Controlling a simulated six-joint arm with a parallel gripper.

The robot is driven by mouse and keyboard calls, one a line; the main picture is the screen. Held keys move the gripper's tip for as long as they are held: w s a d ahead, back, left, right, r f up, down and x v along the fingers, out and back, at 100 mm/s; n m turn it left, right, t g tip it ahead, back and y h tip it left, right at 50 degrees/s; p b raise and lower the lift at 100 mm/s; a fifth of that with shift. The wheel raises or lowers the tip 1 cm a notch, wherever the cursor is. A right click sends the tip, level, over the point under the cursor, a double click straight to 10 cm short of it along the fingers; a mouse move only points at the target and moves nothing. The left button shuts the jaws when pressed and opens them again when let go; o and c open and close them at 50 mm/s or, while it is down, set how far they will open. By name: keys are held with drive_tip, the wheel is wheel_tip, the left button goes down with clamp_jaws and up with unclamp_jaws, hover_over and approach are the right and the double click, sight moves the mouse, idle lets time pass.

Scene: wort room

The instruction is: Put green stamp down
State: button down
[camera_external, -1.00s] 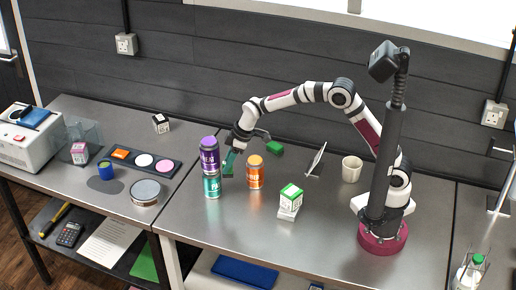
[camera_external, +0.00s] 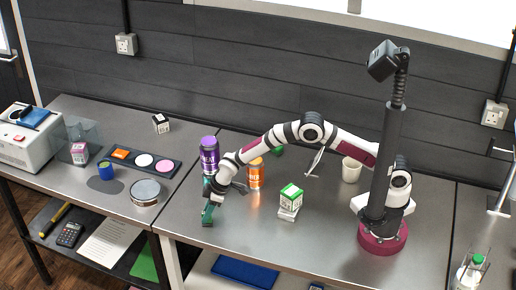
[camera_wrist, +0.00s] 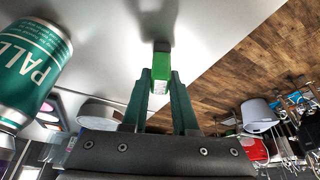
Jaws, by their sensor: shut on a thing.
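The green stamp (camera_wrist: 160,70) is between the fingers of my gripper (camera_wrist: 160,88) in the wrist view. It has a bright green body, a dark far end and a small white label. My gripper (camera_external: 208,208) is shut on it, low over the left front of the middle bench (camera_external: 330,225), beside the front edge. In the external view the stamp is small and dark at the fingertips. I cannot tell whether its far end touches the bench.
A teal can (camera_wrist: 32,68) stands close to my gripper, with a purple can (camera_external: 209,152) above it. An orange can (camera_external: 255,174) and a green-topped box (camera_external: 290,196) stand to the right. Beyond the bench edge is wooden floor (camera_wrist: 255,65).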

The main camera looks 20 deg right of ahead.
drive_tip(key=c, duration=0.7)
unclamp_jaws()
drive_tip(key=v, duration=1.2)
drive_tip(key=w+d+r+m+h, duration=0.1)
drive_tip(key=d+r+m, duration=0.4)
drive_tip(key=d, duration=0.9)
drive_tip(key=d+r+m+h, duration=0.1)
drive_tip(key=d+r+m, duration=0.3)
drive_tip(key=d, duration=0.9)
drive_tip(key=s+d+m, duration=0.3)
drive_tip(key=s+d, duration=0.2)
drive_tip(key=s+d+m+g, duration=0.1)
drive_tip(key=s+d+m, duration=0.2)
drive_tip(key=s+d, duration=0.2)
drive_tip(key=s+d+f+m, duration=0.1)
drive_tip(key=s+d+m, duration=0.3)
drive_tip(key=s, duration=0.3)
drive_tip(key=shift+d+g, duration=0.4)
drive_tip(key=shift+d, duration=0.45)
